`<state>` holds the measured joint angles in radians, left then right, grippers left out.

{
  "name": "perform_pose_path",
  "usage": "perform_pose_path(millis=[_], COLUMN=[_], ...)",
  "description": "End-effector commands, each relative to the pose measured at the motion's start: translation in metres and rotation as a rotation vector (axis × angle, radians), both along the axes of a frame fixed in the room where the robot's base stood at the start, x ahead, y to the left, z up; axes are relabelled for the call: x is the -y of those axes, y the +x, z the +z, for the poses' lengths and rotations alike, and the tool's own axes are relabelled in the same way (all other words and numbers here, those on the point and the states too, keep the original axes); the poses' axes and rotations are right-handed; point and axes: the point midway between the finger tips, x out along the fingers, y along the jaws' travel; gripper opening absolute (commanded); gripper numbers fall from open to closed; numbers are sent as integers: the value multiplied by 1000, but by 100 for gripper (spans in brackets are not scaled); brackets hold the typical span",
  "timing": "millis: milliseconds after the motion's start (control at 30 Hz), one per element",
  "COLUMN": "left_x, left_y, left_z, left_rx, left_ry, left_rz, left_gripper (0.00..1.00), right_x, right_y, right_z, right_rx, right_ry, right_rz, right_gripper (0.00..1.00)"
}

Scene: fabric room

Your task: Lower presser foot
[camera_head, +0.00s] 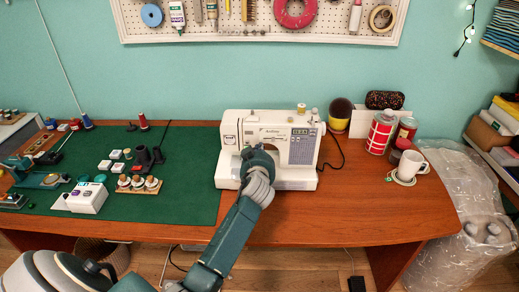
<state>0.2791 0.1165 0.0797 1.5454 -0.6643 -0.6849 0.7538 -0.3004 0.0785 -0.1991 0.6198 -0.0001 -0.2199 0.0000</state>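A white sewing machine (297,178) stands on the wooden table, right of the green mat, with a patterned panel on its right side. My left arm reaches up from the lower left across the front of the machine. Its wrist end, with the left gripper (257,158), is in front of the machine's needle area. My wrist hides the fingers, so I cannot see whether they are open or touch anything. The presser foot and its lever are hidden or too small to make out. My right gripper is not in view.
The green cutting mat (185,195) holds spools, small boxes and a white box (87,198). A white mug (411,166) and red cans (381,131) stand at the table's right. The wooden table (360,215) is bare in front of them. A pegboard hangs above.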

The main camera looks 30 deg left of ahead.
Motion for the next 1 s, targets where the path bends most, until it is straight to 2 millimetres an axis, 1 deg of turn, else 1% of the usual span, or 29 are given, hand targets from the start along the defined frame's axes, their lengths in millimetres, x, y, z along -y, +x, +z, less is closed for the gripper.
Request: perform_pose_path(millis=[467, 1000], left_x=[1, 3], left_y=[0, 2], left_z=[-3, -6], left_rx=[-3, -51], left_ry=[5, 86], left_rz=[0, 0], left_gripper=[0, 0], right_x=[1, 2], right_y=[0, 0], right_z=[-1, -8], right_rx=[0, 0], right_ry=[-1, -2], right_rz=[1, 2], right_gripper=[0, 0])
